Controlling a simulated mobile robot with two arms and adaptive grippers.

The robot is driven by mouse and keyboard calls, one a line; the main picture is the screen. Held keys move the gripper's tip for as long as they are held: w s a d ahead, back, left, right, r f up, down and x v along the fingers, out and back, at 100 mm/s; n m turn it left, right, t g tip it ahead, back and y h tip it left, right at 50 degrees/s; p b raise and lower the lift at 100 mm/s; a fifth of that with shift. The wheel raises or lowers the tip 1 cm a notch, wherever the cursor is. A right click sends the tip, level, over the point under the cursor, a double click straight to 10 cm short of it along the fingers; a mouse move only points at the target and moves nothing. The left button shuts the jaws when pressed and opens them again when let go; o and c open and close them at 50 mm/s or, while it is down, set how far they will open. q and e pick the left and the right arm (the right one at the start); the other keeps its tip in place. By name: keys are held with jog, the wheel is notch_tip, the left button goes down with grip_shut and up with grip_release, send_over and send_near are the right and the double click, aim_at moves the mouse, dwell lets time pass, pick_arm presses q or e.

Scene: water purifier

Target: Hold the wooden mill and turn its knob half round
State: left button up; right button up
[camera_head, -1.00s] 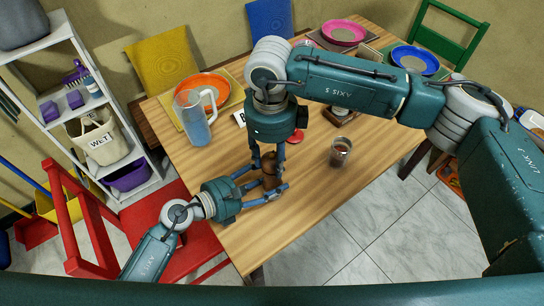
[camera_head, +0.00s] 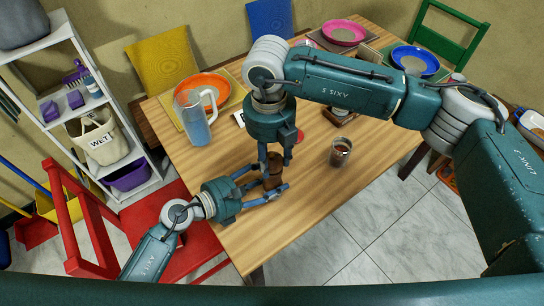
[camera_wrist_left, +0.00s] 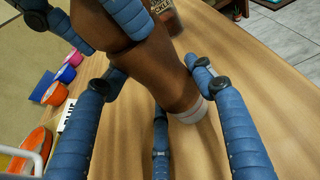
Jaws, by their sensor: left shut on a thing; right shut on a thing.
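The wooden mill (camera_head: 273,174) is dark brown and stands near the table's front edge in the head view. My left gripper (camera_head: 267,186) comes in from the left, shut around the mill's lower body. My right gripper (camera_head: 275,159) points down from above, shut on the mill's top; its fingers hide most of the knob. In the left wrist view the mill (camera_wrist_left: 165,70) fills the middle, with a pale base ring between my left fingers. Blue fingers of my right gripper (camera_wrist_left: 115,18) show at its top.
A glass with dark contents (camera_head: 341,152) stands right of the mill. A clear pitcher (camera_head: 196,122) and an orange plate (camera_head: 203,85) are at the left. A red chair (camera_head: 75,205) stands left of the table (camera_head: 310,200). The front right tabletop is clear.

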aim_at(271, 156)
jog(key=m, duration=0.4)
jog(key=shift+m, duration=0.4)
jog(key=m, duration=0.4)
jog(key=shift+m, duration=0.3)
jog(key=m, duration=0.4)
jog(key=shift+m, duration=2)
jog(key=o, duration=1.2)
jog(key=r, duration=1.2)
jog(key=shift+w+a, duration=0.1)
jog(key=shift+w, duration=0.1)
